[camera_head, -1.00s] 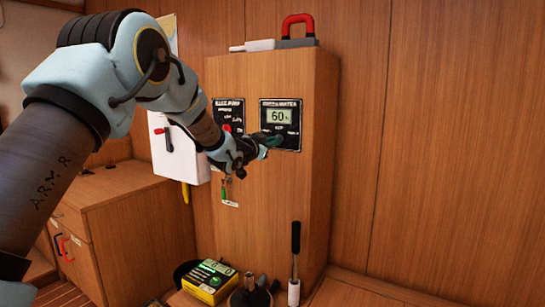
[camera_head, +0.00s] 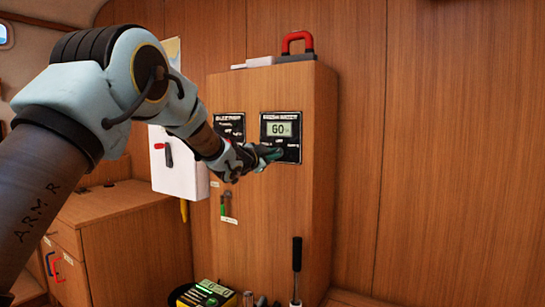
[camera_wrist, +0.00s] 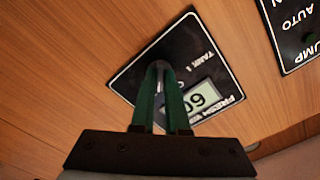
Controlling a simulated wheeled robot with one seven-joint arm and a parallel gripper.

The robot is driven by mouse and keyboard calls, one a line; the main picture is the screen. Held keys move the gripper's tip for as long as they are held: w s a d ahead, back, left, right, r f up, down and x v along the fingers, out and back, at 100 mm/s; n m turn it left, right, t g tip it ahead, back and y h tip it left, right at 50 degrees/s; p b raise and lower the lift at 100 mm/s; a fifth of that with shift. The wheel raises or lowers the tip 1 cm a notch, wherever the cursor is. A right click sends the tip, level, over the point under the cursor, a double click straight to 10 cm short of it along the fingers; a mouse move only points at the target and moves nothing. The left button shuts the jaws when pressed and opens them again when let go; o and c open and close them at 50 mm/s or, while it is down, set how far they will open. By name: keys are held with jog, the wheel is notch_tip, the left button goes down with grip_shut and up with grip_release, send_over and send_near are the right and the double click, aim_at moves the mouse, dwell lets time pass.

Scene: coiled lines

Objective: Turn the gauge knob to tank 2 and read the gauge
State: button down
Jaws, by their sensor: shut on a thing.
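The gauge panel (camera_head: 281,120) is a black plate on the front of the wooden cabinet, and its display (camera_head: 282,129) reads 60. In the wrist view the panel (camera_wrist: 133,82) appears upside down, with the label "TANK 1" legible and the 60 display (camera_wrist: 200,98) beside my fingers. My gripper (camera_head: 272,154) reaches the lower part of the panel from the left. In the wrist view my green fingers (camera_wrist: 160,75) are closed around the gauge knob (camera_wrist: 156,52), which they mostly hide. I cannot tell which tank the knob points to; the other label is hidden.
A second black panel marked "PUMP" and "AUTO" (camera_wrist: 293,22) is beside the gauge panel. A key with a green tag (camera_head: 224,205) hangs below. A red-handled case (camera_head: 296,45) lies on the cabinet top. A yellow device (camera_head: 203,295) and a black-handled tool (camera_head: 297,262) stand below.

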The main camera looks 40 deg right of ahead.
jog(key=c, duration=0.9)
grip_release()
jog(key=b+v, duration=0.1)
jog(key=v, duration=1)
jog(key=shift+b, duration=0.3)
jog(key=shift+d, duration=0.1)
